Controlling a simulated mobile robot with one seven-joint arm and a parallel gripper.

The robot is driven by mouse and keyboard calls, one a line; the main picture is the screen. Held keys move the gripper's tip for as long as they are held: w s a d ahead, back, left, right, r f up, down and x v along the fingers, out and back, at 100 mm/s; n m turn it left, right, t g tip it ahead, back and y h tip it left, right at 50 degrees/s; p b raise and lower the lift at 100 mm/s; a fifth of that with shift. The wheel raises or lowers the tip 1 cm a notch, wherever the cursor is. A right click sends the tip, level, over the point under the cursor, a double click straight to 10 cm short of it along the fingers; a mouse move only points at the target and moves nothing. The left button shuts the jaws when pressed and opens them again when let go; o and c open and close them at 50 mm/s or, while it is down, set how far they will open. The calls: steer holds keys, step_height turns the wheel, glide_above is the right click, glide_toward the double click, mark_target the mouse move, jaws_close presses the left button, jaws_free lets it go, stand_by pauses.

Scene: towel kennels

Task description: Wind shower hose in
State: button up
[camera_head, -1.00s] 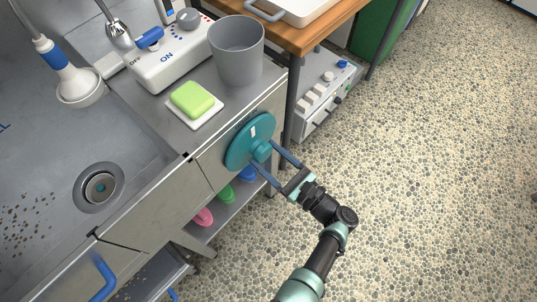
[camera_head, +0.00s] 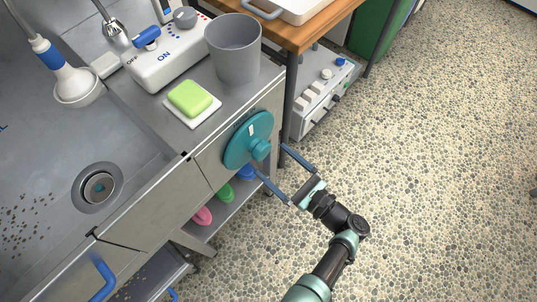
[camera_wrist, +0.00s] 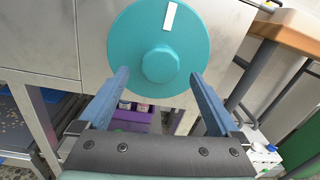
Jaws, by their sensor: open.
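The teal hose reel (camera_head: 247,140) is a round disc with a central knob (camera_head: 260,149) and a white mark near its rim, on the front of the steel counter. In the wrist view the reel (camera_wrist: 130,30) fills the top middle, the white mark above the knob (camera_wrist: 161,64). My gripper (camera_head: 271,161) is open and empty in front of the reel, fingers apart and pointing at it. In the wrist view my gripper (camera_wrist: 160,76) has one finger to each side of the knob, apart from it. The shower head (camera_head: 76,84) with a blue collar hangs over the sink at left.
A grey bucket (camera_head: 234,50), a green soap block (camera_head: 190,97) on a white dish and a white ON/OFF control box (camera_head: 165,57) stand on the counter above the reel. A wooden table (camera_head: 306,33) is behind. The speckled floor (camera_head: 430,160) at right is clear.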

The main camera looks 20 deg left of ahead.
steer(key=v, duration=0.9)
steer(key=shift+d+b, duration=0.3)
steer(key=shift+b, duration=0.1)
steer(key=shift+s, duration=0.1)
